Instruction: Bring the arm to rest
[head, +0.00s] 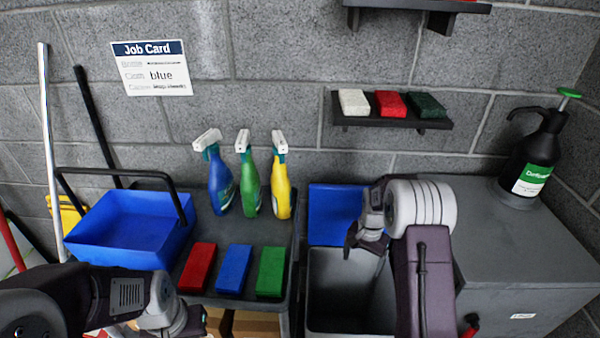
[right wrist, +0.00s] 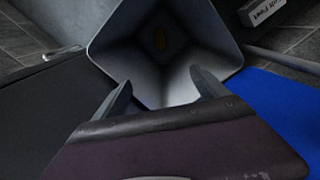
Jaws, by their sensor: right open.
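My right arm (head: 422,285) reaches up from the bottom of the head view. Its gripper (head: 366,243) is over the grey bin (head: 312,300), beside the raised blue lid (head: 330,213). In the right wrist view the fingers (right wrist: 163,92) are apart with nothing between them, pointing into the bin (right wrist: 120,35). A small yellowish spot shows deep in the bin; I cannot tell what it is. My left gripper (head: 190,322) is low at the left, in front of the tray and partly cut off; its fingers do not show clearly.
A dark cart top holds red (head: 198,267), blue (head: 234,268) and green (head: 271,271) pads, spray bottles (head: 250,185) and a blue bucket (head: 125,228). A shelf (head: 390,122) carries more pads. A black pump bottle (head: 535,160) stands on the grey cabinet (head: 510,245). The job card (head: 152,68) reads blue.

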